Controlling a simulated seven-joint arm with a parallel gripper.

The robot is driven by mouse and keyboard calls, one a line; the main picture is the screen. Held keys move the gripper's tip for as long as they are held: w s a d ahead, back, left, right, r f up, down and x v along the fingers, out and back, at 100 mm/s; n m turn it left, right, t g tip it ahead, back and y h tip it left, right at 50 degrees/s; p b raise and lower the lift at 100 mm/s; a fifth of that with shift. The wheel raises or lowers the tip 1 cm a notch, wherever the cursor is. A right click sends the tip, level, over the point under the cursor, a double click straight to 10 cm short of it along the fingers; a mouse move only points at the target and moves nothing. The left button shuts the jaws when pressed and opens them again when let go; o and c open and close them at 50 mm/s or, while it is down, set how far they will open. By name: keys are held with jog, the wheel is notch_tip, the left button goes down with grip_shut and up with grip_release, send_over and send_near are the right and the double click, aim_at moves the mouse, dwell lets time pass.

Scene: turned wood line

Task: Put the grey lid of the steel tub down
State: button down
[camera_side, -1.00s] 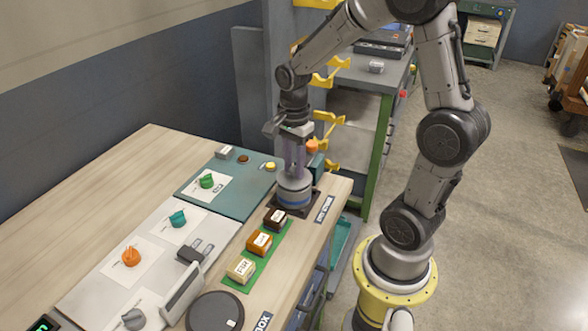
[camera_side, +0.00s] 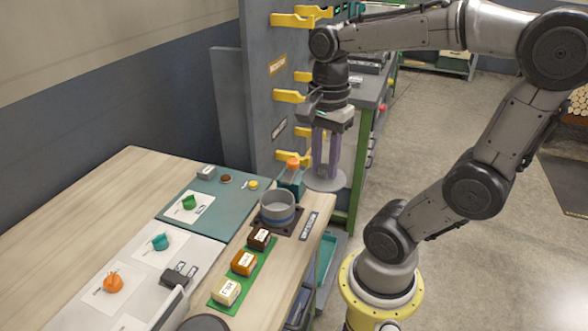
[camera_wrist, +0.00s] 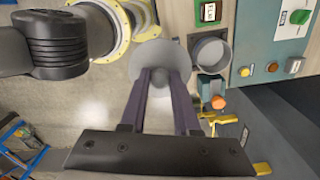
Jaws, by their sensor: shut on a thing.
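The steel tub (camera_side: 278,213) stands open on a dark square pad at the bench's right edge. The wrist view shows its round opening (camera_wrist: 211,53). My gripper (camera_side: 325,170) is shut on the grey lid (camera_side: 326,182), a flat disc held level in the air to the right of the tub and above its rim. In the wrist view the purple fingers (camera_wrist: 163,75) meet at the lid (camera_wrist: 160,57), which shows against the floor, apart from the tub. The part of the lid between the fingertips is hidden.
An orange-topped teal device (camera_side: 290,175) stands close behind the tub. Yellow hooks (camera_side: 292,96) stick out from a grey panel behind. Several small labelled blocks (camera_side: 243,262) sit on a green strip in front. Bare wood (camera_side: 90,215) lies at the left.

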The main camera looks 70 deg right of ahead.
jog(key=w+f, duration=0.4)
jog(key=w, duration=0.4)
jog(key=w+f, duration=0.4)
jog(key=w, duration=0.4)
jog(key=w+a+f, duration=0.1)
jog(key=w+f, duration=0.3)
jog(key=w, duration=0.4)
jog(key=shift+a+f, duration=0.1)
jog(key=shift+f, duration=0.3)
jog(key=shift+w+f, duration=0.3)
jog(key=shift+f, duration=0.15)
jog(key=shift+w+f, duration=0.2)
jog(key=shift+f, duration=1.55)
jog(key=shift+f, duration=0.1)
jog(key=c, duration=0.6)
grip_release()
jog(key=shift+c, duration=0.2)
